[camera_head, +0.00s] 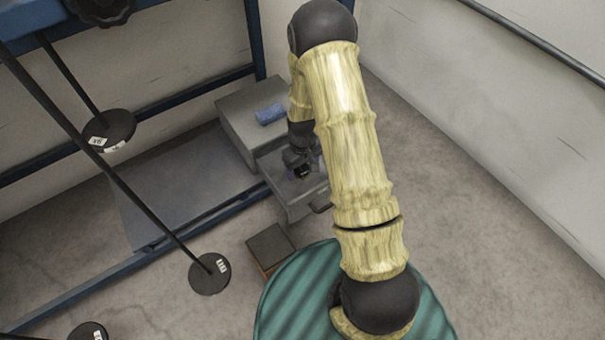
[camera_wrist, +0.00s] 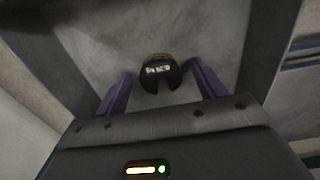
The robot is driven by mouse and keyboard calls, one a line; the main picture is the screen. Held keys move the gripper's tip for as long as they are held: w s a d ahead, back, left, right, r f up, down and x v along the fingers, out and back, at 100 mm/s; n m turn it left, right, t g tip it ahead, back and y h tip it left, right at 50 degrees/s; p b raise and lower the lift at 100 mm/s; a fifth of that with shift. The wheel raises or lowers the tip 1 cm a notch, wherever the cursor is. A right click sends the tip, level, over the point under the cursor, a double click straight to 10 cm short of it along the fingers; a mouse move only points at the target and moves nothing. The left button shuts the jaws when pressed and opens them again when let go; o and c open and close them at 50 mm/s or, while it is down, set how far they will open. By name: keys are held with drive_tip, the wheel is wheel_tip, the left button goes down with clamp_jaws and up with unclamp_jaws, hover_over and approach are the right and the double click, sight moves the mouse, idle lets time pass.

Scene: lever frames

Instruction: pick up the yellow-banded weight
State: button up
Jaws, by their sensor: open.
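A small dark slotted disc with a pale label lies in an open grey drawer; in the wrist view this weight (camera_wrist: 159,84) shows a thin yellowish-brown band along its far edge. In the head view the weight (camera_head: 302,172) is a small dark shape, partly covered by my gripper (camera_head: 301,168). In the wrist view my gripper (camera_wrist: 161,72) is open, its two purple fingers on either side of the weight. Gaps show between the fingers and the disc. I cannot tell how far above it the fingertips are.
The drawer (camera_head: 305,208) is pulled out of a grey cabinet (camera_head: 233,112) with a blue object (camera_head: 270,114) on top. A brown box (camera_head: 270,247) stands in front. Labelled dark discs (camera_head: 209,273) sit on long rods at left, beside a blue frame (camera_head: 150,259). Floor at right is clear.

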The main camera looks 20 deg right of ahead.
idle(0.4)
drive_tip(key=c, duration=1.1)
drive_tip(key=shift+o, duration=0.2)
drive_tip(key=shift+r, duration=0.1)
wheel_tip(320, 180, up, 10)
drive_tip(key=p, duration=0.6)
drive_tip(key=shift+r+p, duration=1.45)
drive_tip(key=shift+r, duration=0.05)
